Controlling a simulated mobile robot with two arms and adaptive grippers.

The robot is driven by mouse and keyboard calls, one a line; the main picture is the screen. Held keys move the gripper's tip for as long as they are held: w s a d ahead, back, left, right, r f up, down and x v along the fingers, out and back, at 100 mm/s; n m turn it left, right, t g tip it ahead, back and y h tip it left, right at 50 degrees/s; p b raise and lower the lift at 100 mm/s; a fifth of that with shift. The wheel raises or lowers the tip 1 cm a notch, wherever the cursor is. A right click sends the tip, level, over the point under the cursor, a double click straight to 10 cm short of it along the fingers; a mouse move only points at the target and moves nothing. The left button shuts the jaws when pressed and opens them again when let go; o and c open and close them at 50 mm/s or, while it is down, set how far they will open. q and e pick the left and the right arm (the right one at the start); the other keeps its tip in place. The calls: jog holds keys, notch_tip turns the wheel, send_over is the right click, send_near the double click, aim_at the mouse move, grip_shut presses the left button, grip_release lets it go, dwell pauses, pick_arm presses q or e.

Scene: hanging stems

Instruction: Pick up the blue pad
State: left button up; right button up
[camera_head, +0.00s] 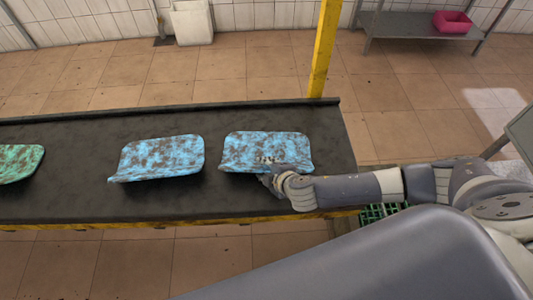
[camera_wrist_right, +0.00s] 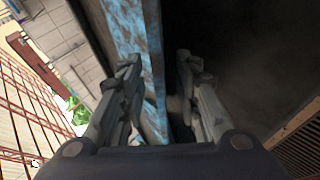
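Two blue pads with brown mottling lie on the dark belt. One blue pad (camera_head: 265,146) is near the belt's right end, the other blue pad (camera_head: 160,157) is to its left. My right gripper (camera_head: 268,174) is at the front edge of the right-hand pad. In the right wrist view, the fingers of my right gripper (camera_wrist_right: 157,62) are spread apart. The pad's blue edge (camera_wrist_right: 135,35) runs down into the gap between them, closer to the left finger. Contact cannot be made out. My left gripper is not in view.
The dark belt (camera_head: 70,190) has a raised back rim and a yellow front edge. A green pad (camera_head: 20,162) lies at its far left. A yellow post (camera_head: 324,50) stands behind it. A green crate (camera_head: 378,212) is below the right end.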

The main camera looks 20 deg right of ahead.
jog(key=shift+w+f, duration=0.15)
jog(key=shift+w, duration=0.05)
jog(key=shift+c, duration=0.2)
grip_shut()
